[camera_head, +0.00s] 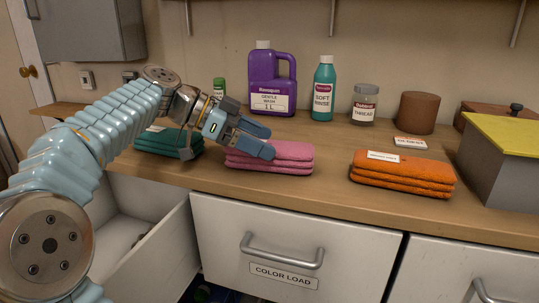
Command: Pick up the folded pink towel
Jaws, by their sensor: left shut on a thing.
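The folded pink towel (290,156) lies on the wooden counter, in the middle of the head view. My left gripper (268,142) reaches over the towel's left end from the left. Its fingers are shut on the towel there, and they hide part of its top and left side. The towel appears to be still resting on the counter. My right gripper is not in view.
A folded green towel (160,142) lies partly behind my left arm. A folded orange towel (402,177) lies to the right. A purple jug (271,76), a teal bottle (323,90) and a jar (363,103) stand behind. An open drawer (150,240) is at lower left.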

